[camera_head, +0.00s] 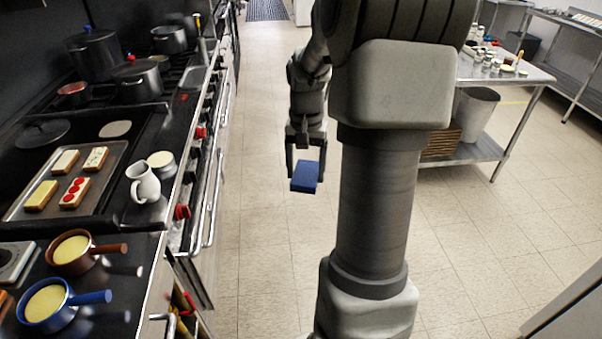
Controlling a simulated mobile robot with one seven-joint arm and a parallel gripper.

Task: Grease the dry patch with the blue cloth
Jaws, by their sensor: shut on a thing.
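My gripper (305,165) is shut on a blue cloth (304,178), which looks like a small folded block. It holds the cloth in the air over the aisle floor, to the right of the stove. A pale round patch (115,129) shows on the dark griddle (140,118) at the left; I take it for the dry patch. The gripper and cloth are well apart from it.
A tray (22,206) of topped slices lies on the griddle. A white jug (143,185), a small round pot (161,163), a brown pan (72,252) and a blue pan (48,304) stand nearby. Red knobs (182,211) and rails edge the stove. The aisle floor (262,240) is clear.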

